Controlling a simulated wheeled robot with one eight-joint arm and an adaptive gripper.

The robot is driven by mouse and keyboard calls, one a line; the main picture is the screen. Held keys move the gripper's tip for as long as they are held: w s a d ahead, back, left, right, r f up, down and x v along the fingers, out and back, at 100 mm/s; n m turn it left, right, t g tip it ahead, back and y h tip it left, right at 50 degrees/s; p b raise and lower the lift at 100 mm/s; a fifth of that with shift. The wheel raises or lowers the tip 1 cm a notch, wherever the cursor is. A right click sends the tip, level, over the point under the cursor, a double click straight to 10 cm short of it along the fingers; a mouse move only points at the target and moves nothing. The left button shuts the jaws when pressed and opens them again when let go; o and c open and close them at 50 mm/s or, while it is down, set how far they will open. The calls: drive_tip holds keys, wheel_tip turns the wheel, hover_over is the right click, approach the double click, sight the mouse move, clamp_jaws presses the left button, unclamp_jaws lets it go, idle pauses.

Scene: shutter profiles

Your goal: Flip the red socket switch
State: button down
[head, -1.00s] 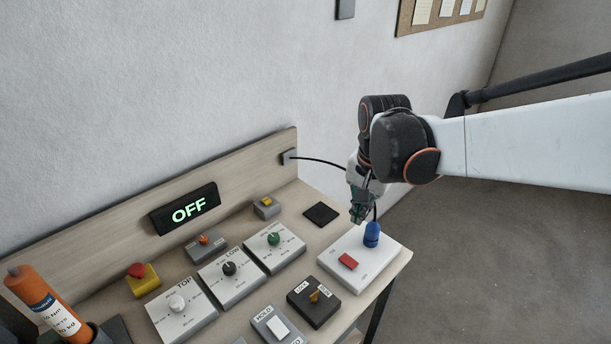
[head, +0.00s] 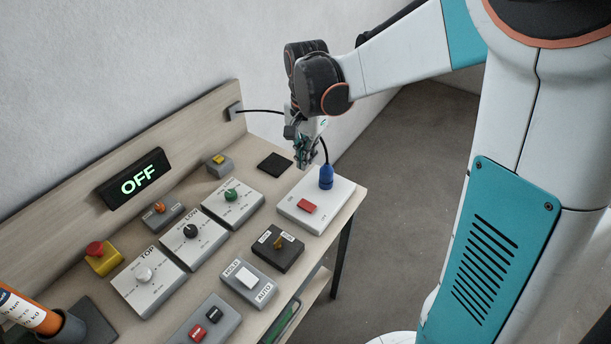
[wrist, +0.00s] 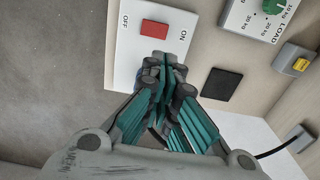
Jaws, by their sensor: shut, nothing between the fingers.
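The red socket switch (head: 307,207) is a red rocker on a white socket plate (head: 329,214) near the right end of the bench. A blue plug (head: 326,178) with a black cable stands in the plate behind the switch. My gripper (head: 304,166) is shut and empty, above the rear edge of the plate, beside the plug. In the wrist view the red switch (wrist: 154,29) lies between the OFF and ON labels, just beyond my fingertips (wrist: 160,62). The fingers hide most of the plug there. I cannot tell which way the rocker is tilted.
A black square pad (head: 275,165) lies left of the plate. A black selector box (head: 277,248) and the green-knob LOAD panel (head: 233,201) are nearby. The cable runs to a wall outlet (head: 235,111). Open floor lies right of the bench.

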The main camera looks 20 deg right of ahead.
sight(305, 199)
wheel_tip(305, 199, down, 13)
drive_tip(key=b, duration=0.4)
drive_tip(key=shift+f, duration=0.2)
drive_tip(key=shift+w+a+f+b, duration=0.1)
drive_tip(key=shift+f+b, duration=0.35)
drive_tip(key=shift+b, duration=0.1)
drive_tip(key=shift+r, duration=0.1)
drive_tip(key=shift+s+d+r, duration=0.3)
drive_tip(key=shift+s+d, duration=0.15)
drive_tip(key=shift+s, duration=0.15)
